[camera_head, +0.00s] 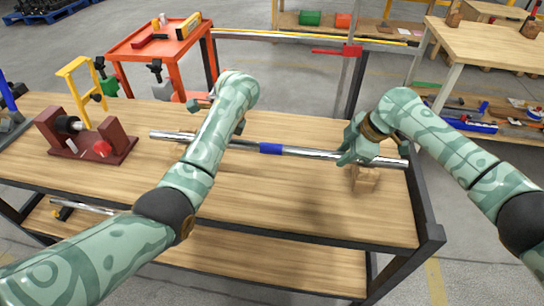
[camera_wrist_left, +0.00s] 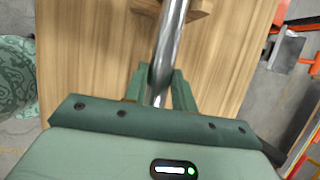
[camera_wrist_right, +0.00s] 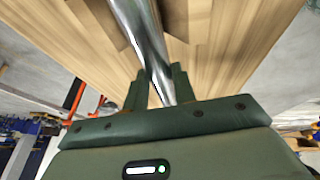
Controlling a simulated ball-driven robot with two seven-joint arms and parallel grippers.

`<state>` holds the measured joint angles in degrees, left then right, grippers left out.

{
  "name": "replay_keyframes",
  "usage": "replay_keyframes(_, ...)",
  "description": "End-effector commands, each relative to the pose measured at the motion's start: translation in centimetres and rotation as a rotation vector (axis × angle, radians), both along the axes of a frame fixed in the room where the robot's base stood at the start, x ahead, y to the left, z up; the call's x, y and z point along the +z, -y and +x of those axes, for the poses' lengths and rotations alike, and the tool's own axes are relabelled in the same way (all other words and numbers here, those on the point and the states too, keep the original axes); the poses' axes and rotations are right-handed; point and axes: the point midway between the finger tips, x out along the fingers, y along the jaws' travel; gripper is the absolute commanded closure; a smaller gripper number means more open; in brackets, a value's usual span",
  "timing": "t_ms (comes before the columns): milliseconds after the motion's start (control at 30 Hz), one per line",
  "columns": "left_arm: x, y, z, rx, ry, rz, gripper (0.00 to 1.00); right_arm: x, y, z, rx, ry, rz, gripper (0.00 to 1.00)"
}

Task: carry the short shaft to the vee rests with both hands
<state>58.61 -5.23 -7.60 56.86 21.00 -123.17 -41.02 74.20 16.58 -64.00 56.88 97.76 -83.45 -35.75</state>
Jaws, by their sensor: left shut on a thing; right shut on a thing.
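The short shaft (camera_head: 312,152), a shiny steel bar with a blue band, lies nearly level across the bench in the head view. My right gripper (camera_head: 354,148) is shut on it right of the blue band; the right wrist view shows the bar (camera_wrist_right: 145,35) between its fingers. My left gripper (camera_wrist_left: 160,88) is shut on the bar left of the band, mostly hidden behind my left arm in the head view. A wooden vee rest (camera_head: 365,180) is below the shaft's right end. Another wooden rest (camera_head: 180,137) is partly hidden near the left end. Whether the shaft touches them I cannot tell.
A dark red stand (camera_head: 85,145) with a black part is at the bench's left. Another bar (camera_head: 90,206) lies on the lower shelf. An orange table (camera_head: 155,45) stands behind on the left, a wooden bench (camera_head: 490,45) at back right. The bench front is clear.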

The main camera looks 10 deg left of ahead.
Motion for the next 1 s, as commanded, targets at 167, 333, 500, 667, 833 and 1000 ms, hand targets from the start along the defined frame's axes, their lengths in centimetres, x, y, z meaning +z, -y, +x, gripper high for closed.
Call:
replay_keyframes(167,0.1,0.0,0.0,0.0,0.001,0.0,0.52,0.1,0.0,0.0,0.0,0.0,0.0,0.52)
replay_keyframes(333,0.0,0.0,0.0,0.0,0.001,0.0,0.52,0.0,0.0,0.0,0.0,0.0,0.0,0.52)
replay_keyframes(500,1.0,0.6,-0.1,-0.003,0.002,-0.003,0.52,0.0,0.0,0.0,0.0,0.0,0.0,0.52)
replay_keyframes(667,4.1,1.9,-0.6,-0.004,0.004,-0.004,0.52,-0.1,0.0,0.0,0.0,0.0,0.0,0.52)
replay_keyframes(833,7.8,3.4,-1.2,-0.003,0.005,-0.004,0.52,-0.1,0.0,0.0,0.0,0.0,0.0,0.52)
replay_keyframes(1000,10.2,4.3,-1.7,-0.001,0.004,-0.003,0.52,-0.1,0.0,0.0,0.0,0.0,0.0,0.52)
